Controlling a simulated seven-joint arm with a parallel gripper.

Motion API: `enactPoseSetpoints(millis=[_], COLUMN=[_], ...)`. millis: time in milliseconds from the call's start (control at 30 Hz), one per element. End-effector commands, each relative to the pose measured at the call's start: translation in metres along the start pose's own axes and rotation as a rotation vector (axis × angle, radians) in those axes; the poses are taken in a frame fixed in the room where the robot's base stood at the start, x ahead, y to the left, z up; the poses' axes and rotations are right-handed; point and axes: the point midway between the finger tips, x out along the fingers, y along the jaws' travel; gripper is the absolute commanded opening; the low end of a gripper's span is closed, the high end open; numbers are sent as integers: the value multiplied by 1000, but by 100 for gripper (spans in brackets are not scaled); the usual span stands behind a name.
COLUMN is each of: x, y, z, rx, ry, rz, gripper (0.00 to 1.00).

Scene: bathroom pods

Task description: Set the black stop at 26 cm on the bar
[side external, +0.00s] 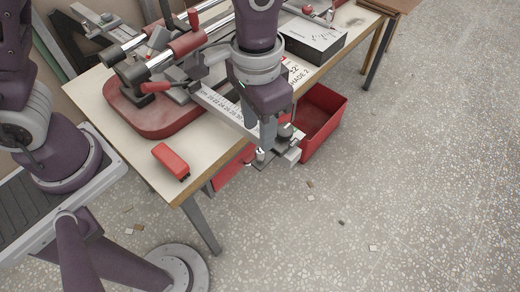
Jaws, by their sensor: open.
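The bar (215,101) is a pale ruler-like strip with printed numbers. It runs from the red-based machine (165,120) out past the table's front edge. A small dark, rounded piece (285,131) at its outer end looks like the black stop, next to grey metal parts (292,154). My gripper (261,132) points down over the outer part of the bar, just left of the dark piece, with its jaws open. The gripper hides part of the bar and its scale. I cannot read the stop's position, or tell whether a finger touches it.
A red block-shaped object (171,161) lies at the table's near corner. A red bin (322,120) stands below the table edge, beside the bar's end. A dark box with a white top (314,38) sits farther back. The speckled floor (420,180) at right is mostly clear.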

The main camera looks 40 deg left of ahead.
Motion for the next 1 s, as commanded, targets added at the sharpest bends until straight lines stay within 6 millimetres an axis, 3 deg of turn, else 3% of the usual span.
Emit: enactPoseSetpoints(millis=[400,733,933,1000], x=[70,78,78,78], y=[4,4,3,3], z=[1,0,0,0], rx=[6,5,5,5], ry=[-15,-11,-11,-11], rz=[-4,-3,-3,-3], gripper=[41,41,4,0])
